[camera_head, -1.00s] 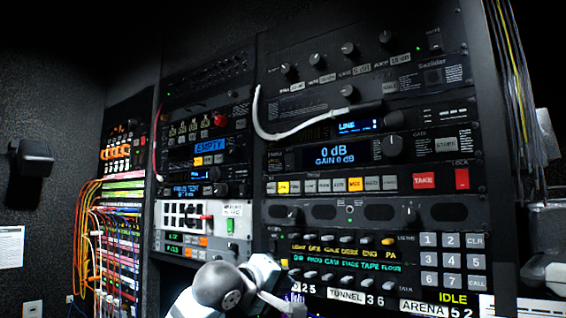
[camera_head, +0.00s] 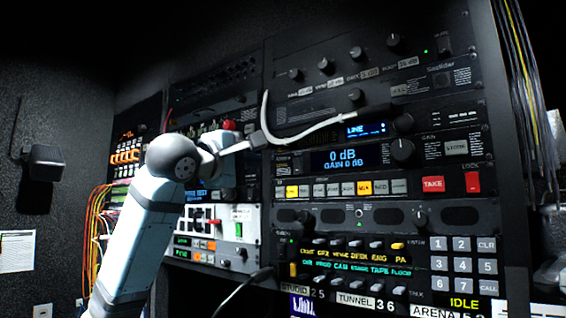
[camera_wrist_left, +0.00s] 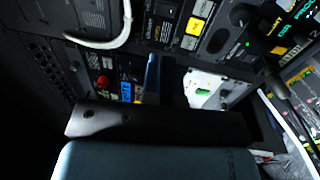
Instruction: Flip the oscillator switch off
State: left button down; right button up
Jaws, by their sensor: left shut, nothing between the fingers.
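The top rack panel (camera_head: 375,72), with a row of knobs, small print and a lit green light (camera_head: 425,52), seems to be the oscillator panel. A small switch-like part (camera_head: 444,43) sits right of the light, too small and dark to read its position. My left gripper (camera_head: 262,140) is shut and empty, in front of the rack, left of and below that part and apart from it. Its fingers (camera_wrist_left: 165,75) also show in the wrist view. My right gripper is not in view.
A white cable (camera_head: 320,130) loops across the rack close to my left gripper and ends in a dark plug. Below are the gain display (camera_head: 338,159), a row of buttons and an intercom keypad (camera_head: 462,262). Orange cables (camera_head: 97,225) hang at the left.

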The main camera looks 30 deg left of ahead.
aim_at(297, 160)
pick_arm(q)
jog(key=w+p, duration=0.1)
jog(key=w, duration=0.3)
jog(key=w+d+r+p, duration=0.1)
jog(key=w+p, duration=0.1)
jog(key=w, duration=0.2)
jog(key=w+p, duration=0.1)
jog(key=w, duration=0.3)
jog(key=shift+w+d+r+p, duration=0.35)
jog(key=shift+d+r+p, duration=0.05)
jog(key=shift+w+f, duration=0.1)
jog(key=shift+w, duration=0.35)
jog(key=shift+d, duration=0.15)
jog(key=shift+w, duration=0.15)
jog(key=shift+r, duration=0.25)
